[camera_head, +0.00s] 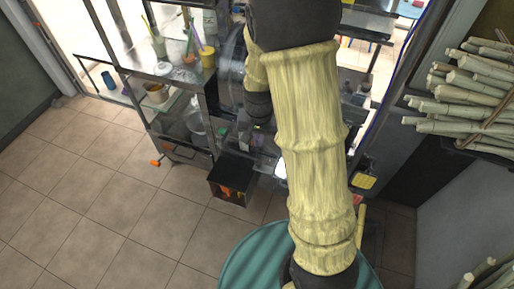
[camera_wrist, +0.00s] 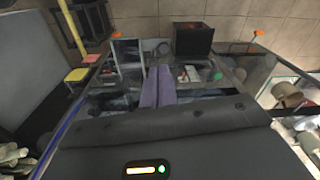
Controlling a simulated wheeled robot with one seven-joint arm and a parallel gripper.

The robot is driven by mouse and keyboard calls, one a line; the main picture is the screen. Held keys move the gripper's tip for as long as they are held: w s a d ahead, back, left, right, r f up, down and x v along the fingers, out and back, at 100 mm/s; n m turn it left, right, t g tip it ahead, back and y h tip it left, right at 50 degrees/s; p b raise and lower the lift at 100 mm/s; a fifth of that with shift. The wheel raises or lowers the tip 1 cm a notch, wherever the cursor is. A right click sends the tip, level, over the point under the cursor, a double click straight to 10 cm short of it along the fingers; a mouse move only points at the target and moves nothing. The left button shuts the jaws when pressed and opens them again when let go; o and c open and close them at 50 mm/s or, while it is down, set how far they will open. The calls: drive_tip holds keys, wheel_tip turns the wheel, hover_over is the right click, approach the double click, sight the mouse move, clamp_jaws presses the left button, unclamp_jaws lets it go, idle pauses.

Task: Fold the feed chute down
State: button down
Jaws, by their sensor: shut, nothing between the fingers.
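My gripper (camera_wrist: 159,71) shows in the wrist view as two purple fingers lying side by side, shut and empty. They reach out over a cluttered metal stand (camera_wrist: 235,88) that carries small items. The sugarcane press appears to be the dark metal machine with a round wheel (camera_head: 231,72), in the head view, partly hidden by my arm. I cannot pick out the feed chute with certainty in either view. I cannot tell whether the fingers touch anything. My gripper is not clearly visible in the head view.
A black open box (camera_head: 232,180) with orange items stands on the tiles; it also shows in the wrist view (camera_wrist: 193,41). A yellow stool (camera_wrist: 76,74) is at the wrist view's left. Stacked cane (camera_head: 470,95) is at right. Tiled floor (camera_head: 95,195) at left is clear.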

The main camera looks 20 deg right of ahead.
sight(257, 162)
drive_tip(key=w+p, duration=0.1)
drive_tip(key=w+f+m+p, duration=0.1)
drive_tip(key=w, duration=0.1)
drive_tip(key=w+m+p, duration=0.1)
drive_tip(key=shift+w+a+f+g+h, duration=0.1)
drive_tip(key=shift+w+f+g+h, duration=0.2)
drive_tip(key=shift+g, duration=0.1)
drive_tip(key=shift+f, duration=0.1)
drive_tip(key=f+p, duration=0.1)
drive_tip(key=f, duration=0.3)
drive_tip(key=f+p, duration=0.2)
drive_tip(key=f, duration=0.3)
drive_tip(key=f+p, duration=0.2)
drive_tip(key=f, duration=0.2)
drive_tip(key=shift+s+d+f, duration=0.25)
drive_tip(key=shift+d+f, duration=0.1)
drive_tip(key=shift+f, duration=0.05)
drive_tip(key=shift+f, duration=0.15)
